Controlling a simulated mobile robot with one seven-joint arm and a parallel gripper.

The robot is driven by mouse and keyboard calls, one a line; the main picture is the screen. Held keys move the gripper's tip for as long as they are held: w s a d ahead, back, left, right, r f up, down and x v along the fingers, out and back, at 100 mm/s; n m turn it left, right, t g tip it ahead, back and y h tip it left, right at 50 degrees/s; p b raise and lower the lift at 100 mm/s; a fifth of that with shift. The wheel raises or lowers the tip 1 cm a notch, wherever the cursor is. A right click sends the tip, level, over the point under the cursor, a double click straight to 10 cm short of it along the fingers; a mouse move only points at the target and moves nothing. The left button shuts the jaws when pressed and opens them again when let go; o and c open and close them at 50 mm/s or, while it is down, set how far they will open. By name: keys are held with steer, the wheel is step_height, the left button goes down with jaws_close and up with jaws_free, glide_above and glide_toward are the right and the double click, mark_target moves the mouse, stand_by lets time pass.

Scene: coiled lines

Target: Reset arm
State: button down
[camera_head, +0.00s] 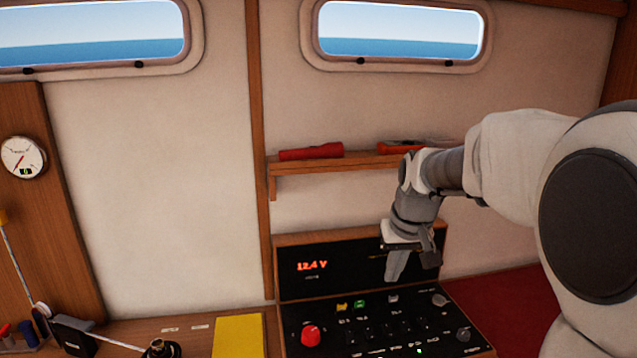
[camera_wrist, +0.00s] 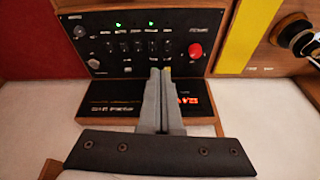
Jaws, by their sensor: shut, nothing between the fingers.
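My gripper (camera_head: 396,272) hangs at the end of my arm, pointing down in front of the upright display part of the control panel (camera_head: 290,287). In the wrist view its two fingers (camera_wrist: 160,72) are together with nothing between them. The panel's sloping face (camera_wrist: 112,58) carries a red knob (camera_head: 310,336), switches and smaller dark knobs. The display reads 12.4 V in orange. The fingers hide part of the panel in both views. I cannot tell whether the fingertips touch it.
A wooden shelf (camera_head: 345,161) above the panel holds a red flashlight (camera_head: 311,151) and a red-handled tool (camera_head: 400,147). A yellow book-like object (camera_head: 239,337) lies left of the panel. A round gauge (camera_head: 22,157) hangs at far left. A red surface (camera_head: 515,305) lies right.

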steer(key=s+r+m+t, duration=0.1)
steer(key=s+t, duration=0.1)
steer(key=s, duration=2.3)
steer(key=shift+s+r+h, duration=0.15)
steer(key=shift+r+h, duration=0.15)
steer(key=shift+r, duration=0.05)
steer(key=shift+s, duration=0.15)
